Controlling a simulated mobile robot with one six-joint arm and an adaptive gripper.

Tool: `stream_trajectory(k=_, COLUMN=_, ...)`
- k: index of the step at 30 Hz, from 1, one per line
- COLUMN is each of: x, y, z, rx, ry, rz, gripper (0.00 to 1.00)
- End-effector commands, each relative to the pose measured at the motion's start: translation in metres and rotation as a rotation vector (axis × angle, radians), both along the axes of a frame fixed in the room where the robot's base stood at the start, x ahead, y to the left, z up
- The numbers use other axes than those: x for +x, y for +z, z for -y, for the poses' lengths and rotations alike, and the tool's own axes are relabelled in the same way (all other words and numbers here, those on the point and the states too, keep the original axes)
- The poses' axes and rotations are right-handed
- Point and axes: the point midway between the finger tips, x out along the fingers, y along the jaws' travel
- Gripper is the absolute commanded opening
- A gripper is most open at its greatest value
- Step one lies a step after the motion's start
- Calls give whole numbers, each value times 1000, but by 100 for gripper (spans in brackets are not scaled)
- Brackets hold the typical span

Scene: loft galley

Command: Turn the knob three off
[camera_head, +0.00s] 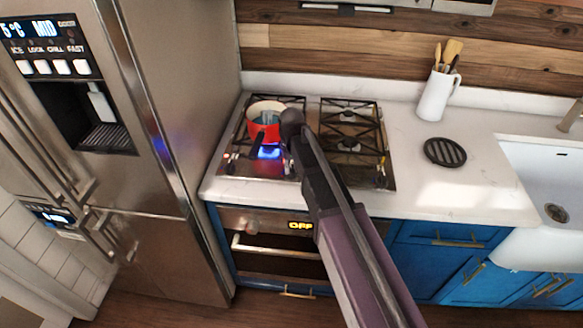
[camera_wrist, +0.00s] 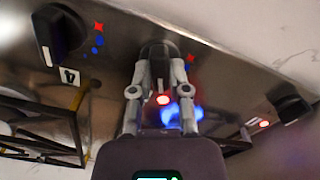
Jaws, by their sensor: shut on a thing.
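In the wrist view, my gripper (camera_wrist: 158,72) has its two fingers closed around a black knob (camera_wrist: 157,50) on the steel cooktop panel. The knob's number is hidden behind the fingers. A red light and a blue flame (camera_wrist: 182,117) show just beyond it. In the head view, the flame (camera_head: 269,152) burns below the red pot on the left side of the cooktop (camera_head: 308,168). My arm hides the gripper and the held knob there.
Two other black knobs stand apart, one at the left (camera_wrist: 60,32) and one at the right (camera_wrist: 291,103) in the wrist view. The red pot (camera_head: 266,127) sits close to my arm. A black trivet (camera_head: 445,152) and a white utensil jug (camera_head: 434,97) are on the right counter.

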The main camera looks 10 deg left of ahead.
Motion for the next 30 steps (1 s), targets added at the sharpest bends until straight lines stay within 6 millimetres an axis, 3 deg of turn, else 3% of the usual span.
stream_trajectory(k=16, x=-1, y=0, z=0, rx=0, ry=-376, rz=-1, gripper=0)
stream_trajectory(k=30, x=-1, y=0, z=0, rx=-1, ry=-446, rz=-2, gripper=0)
